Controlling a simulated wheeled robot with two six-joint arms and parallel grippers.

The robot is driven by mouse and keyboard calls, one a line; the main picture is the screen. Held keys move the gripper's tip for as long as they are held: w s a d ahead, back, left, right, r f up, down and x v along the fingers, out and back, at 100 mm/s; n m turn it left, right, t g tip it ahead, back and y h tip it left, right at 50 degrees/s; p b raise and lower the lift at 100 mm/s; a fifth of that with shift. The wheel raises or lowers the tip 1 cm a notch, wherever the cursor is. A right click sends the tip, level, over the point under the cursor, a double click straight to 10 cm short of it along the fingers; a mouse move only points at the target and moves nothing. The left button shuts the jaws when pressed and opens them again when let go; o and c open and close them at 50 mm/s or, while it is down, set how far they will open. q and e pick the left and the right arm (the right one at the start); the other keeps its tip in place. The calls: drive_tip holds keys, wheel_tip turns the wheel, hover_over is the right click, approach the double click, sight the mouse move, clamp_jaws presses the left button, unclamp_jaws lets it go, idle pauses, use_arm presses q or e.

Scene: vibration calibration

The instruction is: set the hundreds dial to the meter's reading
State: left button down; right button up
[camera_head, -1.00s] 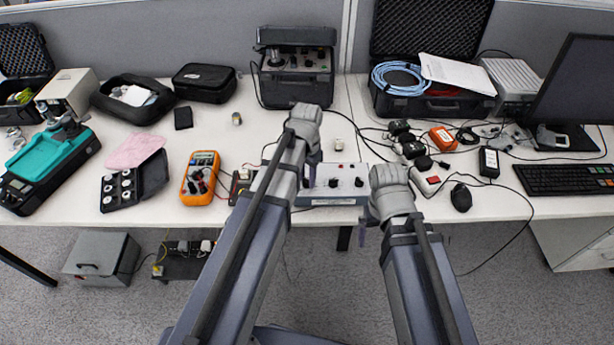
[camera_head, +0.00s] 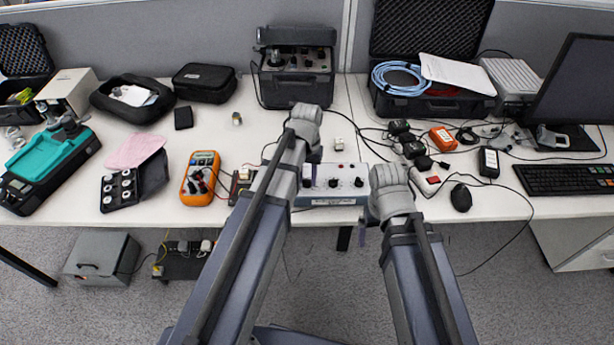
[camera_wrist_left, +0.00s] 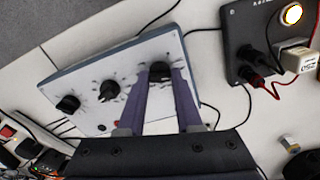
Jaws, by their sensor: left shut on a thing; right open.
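The white control box (camera_head: 333,198) with a row of black dials sits at the table's front edge. It also shows tilted in the left wrist view (camera_wrist_left: 86,66). My left gripper (camera_head: 309,182) is over the box's left end. In the left wrist view its fingers (camera_wrist_left: 160,80) are shut on a black dial knob (camera_wrist_left: 159,70), the one closest to the dark terminal box. Two other dials (camera_wrist_left: 109,90) stand free. Dial labels are too small to read. The orange meter (camera_head: 200,180) lies to the left; its reading is illegible. My right gripper (camera_head: 364,222) is open and empty, right of the box.
A dark terminal box (camera_head: 241,184) with plugged leads (camera_wrist_left: 255,80) stands beside the control box. A power strip (camera_head: 427,180), cables and a mouse (camera_head: 461,197) lie to the right. A black tray (camera_head: 120,188) lies left of the meter. Bare table lies behind the meter.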

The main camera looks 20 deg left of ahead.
sight(307, 180)
idle(0.3)
use_arm(q)
drive_tip(key=c, duration=0.6)
unclamp_jaws()
wheel_tip(307, 180, up, 8)
drive_tip(key=p, duration=0.8)
drive_tip(key=shift+f, duration=0.1)
